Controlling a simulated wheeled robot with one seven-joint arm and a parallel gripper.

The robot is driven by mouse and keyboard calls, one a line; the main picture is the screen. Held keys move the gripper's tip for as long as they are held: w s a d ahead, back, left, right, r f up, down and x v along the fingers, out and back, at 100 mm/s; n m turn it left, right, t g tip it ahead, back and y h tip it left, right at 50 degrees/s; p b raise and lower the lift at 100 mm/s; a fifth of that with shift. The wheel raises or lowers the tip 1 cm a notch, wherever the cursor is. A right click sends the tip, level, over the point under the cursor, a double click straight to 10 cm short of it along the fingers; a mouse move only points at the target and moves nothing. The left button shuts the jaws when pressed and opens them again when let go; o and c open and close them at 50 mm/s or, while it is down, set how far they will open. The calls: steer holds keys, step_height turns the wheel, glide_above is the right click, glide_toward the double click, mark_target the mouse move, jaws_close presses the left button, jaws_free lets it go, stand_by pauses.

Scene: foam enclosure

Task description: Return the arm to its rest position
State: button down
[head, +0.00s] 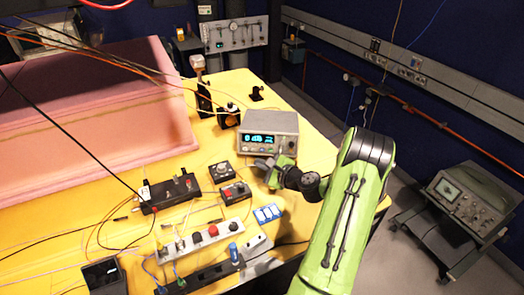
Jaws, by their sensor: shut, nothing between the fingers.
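My arm, green and black, reaches in from the lower right over the right edge of the yellow table (310,118). My gripper (268,172) is at the arm's far end, just in front of the grey bench instrument with a lit blue display (285,147). It is small and partly hidden by the wrist, and no object shows in it. I cannot tell whether it touches the instrument or the table.
A pink foam enclosure (100,125) fills the left. Small control boxes (236,193), a power strip (205,236) and loose cables crowd the table. An oscilloscope on a cart (468,200) stands at the right. Some grey floor (385,260) is clear.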

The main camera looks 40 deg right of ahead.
stand_by(0.4)
steer(key=a+r+n, duration=0.1)
steer(key=a+n, duration=0.1)
steer(key=w+a+r+n+g+y, duration=0.1)
steer(key=a, duration=0.1)
steer(key=w+a+r+n+y, duration=0.1)
steer(key=a+n, duration=0.1)
steer(key=a, duration=0.1)
steer(key=shift+r+n+g, duration=0.15)
steer(key=shift+n+g, duration=0.15)
steer(key=s+a+r+n+g+y, duration=0.1)
steer(key=s+a+r+n+g, duration=0.15)
steer(key=a+n, duration=0.45)
steer(key=s+a+r+n+g, duration=0.2)
steer(key=a+r+n+g, duration=0.15)
steer(key=a, duration=0.55)
steer(key=s+a+r+n+h, duration=0.1)
steer(key=s+a+r+n, duration=0.1)
steer(key=s, duration=0.5)
steer(key=s+a+r+n+g+h, duration=0.1)
steer(key=s+a+r+n, duration=0.1)
steer(key=s+n, duration=0.3)
steer(key=s+a+r+n, duration=0.2)
steer(key=s+n, duration=0.2)
steer(key=s, duration=0.5)
steer(key=shift+s+a+r+h, duration=0.2)
steer(key=shift+s+h, duration=0.05)
steer(key=shift+h, duration=0.15)
